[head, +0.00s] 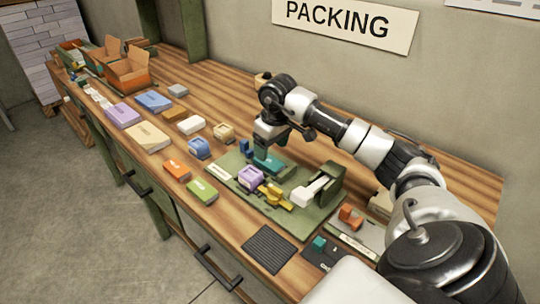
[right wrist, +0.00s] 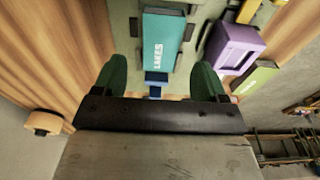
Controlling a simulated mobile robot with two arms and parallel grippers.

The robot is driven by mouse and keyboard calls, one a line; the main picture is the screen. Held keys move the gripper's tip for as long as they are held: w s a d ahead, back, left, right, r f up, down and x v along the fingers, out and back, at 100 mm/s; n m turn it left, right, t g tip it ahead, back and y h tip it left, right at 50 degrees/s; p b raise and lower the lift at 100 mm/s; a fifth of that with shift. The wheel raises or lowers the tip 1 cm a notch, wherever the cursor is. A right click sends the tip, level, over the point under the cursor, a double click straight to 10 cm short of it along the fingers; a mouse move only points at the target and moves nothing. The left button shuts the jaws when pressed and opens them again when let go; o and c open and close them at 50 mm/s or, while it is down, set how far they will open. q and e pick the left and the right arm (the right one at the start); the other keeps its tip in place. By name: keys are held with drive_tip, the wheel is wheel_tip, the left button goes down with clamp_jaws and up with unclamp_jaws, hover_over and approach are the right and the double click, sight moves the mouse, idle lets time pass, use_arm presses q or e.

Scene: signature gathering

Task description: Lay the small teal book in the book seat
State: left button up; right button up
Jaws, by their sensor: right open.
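The small teal book (head: 268,163) lies on the green mat (head: 290,221), under my right gripper in the head view. In the right wrist view the teal book (right wrist: 162,42) shows white lettering reading "LAKES" and lies beyond the fingertips. My right gripper (head: 269,143) is open above the book's far end. In the right wrist view its green fingers (right wrist: 159,78) are apart, with a small blue block (right wrist: 155,84) showing between them and no object gripped. I cannot tell which part of the mat is the book seat. My left gripper is not in view.
A purple dispenser (head: 250,178), a yellow item (head: 272,193) and a white-and-green device (head: 318,189) stand close by on the mat. An orange box (head: 177,170) and a green box (head: 202,191) lie along the front edge. Several boxes and books fill the bench leftward.

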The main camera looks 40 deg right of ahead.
sight(274, 164)
wheel_tip(274, 164, up, 8)
drive_tip(key=s, duration=0.1)
drive_tip(key=shift+b, duration=0.3)
idle(0.3)
